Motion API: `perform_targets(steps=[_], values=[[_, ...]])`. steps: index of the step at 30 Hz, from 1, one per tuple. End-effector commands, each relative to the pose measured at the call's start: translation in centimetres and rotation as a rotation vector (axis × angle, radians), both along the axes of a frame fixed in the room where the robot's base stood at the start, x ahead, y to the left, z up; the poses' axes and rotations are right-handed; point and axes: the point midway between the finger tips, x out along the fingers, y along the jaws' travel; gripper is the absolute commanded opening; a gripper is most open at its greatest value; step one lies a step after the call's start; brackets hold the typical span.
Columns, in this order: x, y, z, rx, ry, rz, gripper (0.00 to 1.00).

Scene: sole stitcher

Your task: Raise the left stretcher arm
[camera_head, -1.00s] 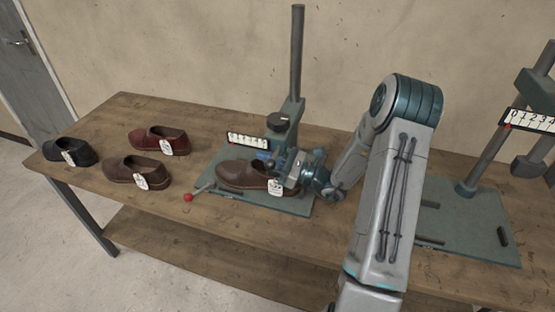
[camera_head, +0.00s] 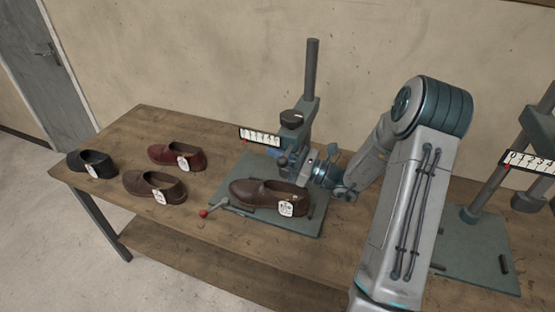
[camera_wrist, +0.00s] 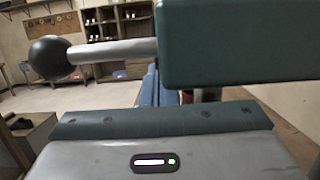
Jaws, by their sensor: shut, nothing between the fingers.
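The left stretcher has an upright post (camera_head: 311,70) on a grey-green base plate (camera_head: 312,228). Its dark arm (camera_head: 296,130) sits partway up the post, above a brown shoe (camera_head: 262,194) on the plate. My gripper (camera_head: 273,153) is shut and empty, at the arm's height and above the shoe. In the wrist view the blue fingers (camera_wrist: 155,88) reach forward below a teal block of the arm (camera_wrist: 238,42). A rod with a black ball knob (camera_wrist: 50,57) sticks out left of that block. Whether the fingers touch the block I cannot tell.
A red-tipped lever (camera_head: 204,213) sits at the plate's left. A black shoe (camera_head: 92,163), a red shoe (camera_head: 177,155) and another brown shoe (camera_head: 150,187) stand left on the wooden table (camera_head: 120,140). The right stretcher (camera_head: 480,245) is right of my arm.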

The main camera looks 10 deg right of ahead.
Motion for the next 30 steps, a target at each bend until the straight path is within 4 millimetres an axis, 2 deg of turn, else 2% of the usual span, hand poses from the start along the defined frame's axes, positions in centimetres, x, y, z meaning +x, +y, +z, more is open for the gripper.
perform_targets(steps=[1, 3, 9, 12, 18, 30], values=[[0.0, 0.0, 2.5, 0.000, -0.004, -0.001, 0.00], [0.0, 0.0, 4.1, -0.001, -0.003, -0.001, 0.00], [0.0, 0.0, 7.9, 0.000, -0.002, -0.001, 0.00], [0.0, 0.0, 9.2, 0.000, -0.001, -0.001, 0.00], [0.0, 0.0, 10.4, 0.001, -0.001, 0.000, 0.00], [0.0, 0.0, 10.6, 0.002, -0.004, 0.000, 0.00]])
